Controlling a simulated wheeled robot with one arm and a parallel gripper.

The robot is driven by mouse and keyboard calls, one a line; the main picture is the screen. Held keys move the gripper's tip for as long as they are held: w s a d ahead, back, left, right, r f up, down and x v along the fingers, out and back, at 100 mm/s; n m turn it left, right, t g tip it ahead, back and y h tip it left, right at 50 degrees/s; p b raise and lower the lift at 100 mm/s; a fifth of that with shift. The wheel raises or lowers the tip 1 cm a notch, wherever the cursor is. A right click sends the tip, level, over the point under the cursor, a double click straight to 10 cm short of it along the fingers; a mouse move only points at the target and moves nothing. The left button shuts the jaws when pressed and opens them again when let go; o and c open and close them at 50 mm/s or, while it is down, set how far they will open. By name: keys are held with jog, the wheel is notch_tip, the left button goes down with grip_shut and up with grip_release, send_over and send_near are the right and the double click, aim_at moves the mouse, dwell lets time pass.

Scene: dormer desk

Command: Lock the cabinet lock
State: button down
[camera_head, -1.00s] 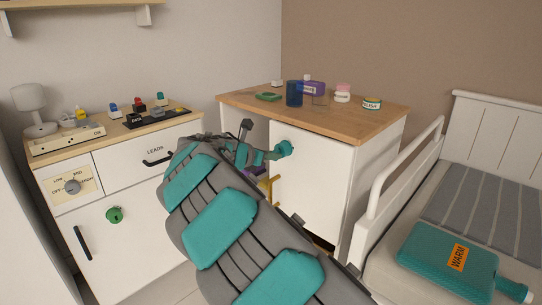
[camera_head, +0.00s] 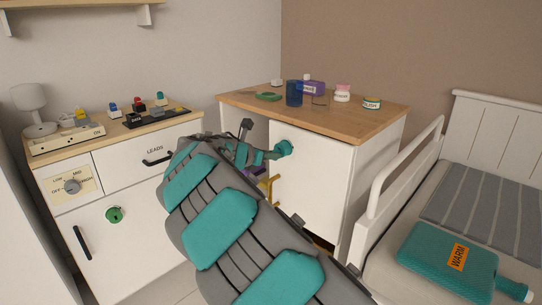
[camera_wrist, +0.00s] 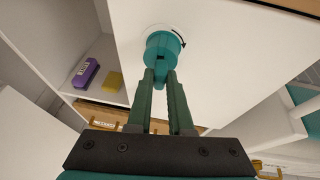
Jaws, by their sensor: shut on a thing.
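The teal round cabinet lock (camera_head: 284,148) sits on the white cabinet door (camera_head: 310,185) under the wooden desk top. In the wrist view the lock (camera_wrist: 163,46) is a short teal cylinder with a dark curved arrow on the door beside it, at its upper right. My gripper (camera_head: 273,154) reaches the lock from the left. In the wrist view both green fingers of my gripper (camera_wrist: 161,78) are closed together at the lock's near face, on its small turning part.
An open shelf left of the door holds a purple box (camera_wrist: 87,74) and a yellow block (camera_wrist: 113,83). Cups and jars stand on the desk top (camera_head: 330,118). A bed with a white rail (camera_head: 385,185) is at the right. Another cabinet at the left has a green knob (camera_head: 114,215).

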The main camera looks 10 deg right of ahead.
jog(key=shift+s+f+m+t+y+b, duration=0.15)
jog(key=shift+m+t+b, duration=0.15)
jog(key=shift+b, duration=0.55)
jog(key=shift+w+m+t+y+b, duration=0.15)
jog(key=shift+m+b, duration=0.3)
jog(key=shift+b, duration=0.35)
jog(key=shift+s+f+m+t+y+b, duration=0.1)
jog(key=shift+m+t+b, duration=0.2)
jog(key=shift+b, duration=0.55)
jog(key=shift+m+t+y+b, duration=0.3)
jog(key=shift+m+t+b, duration=0.5)
jog(key=shift+b, duration=1.45)
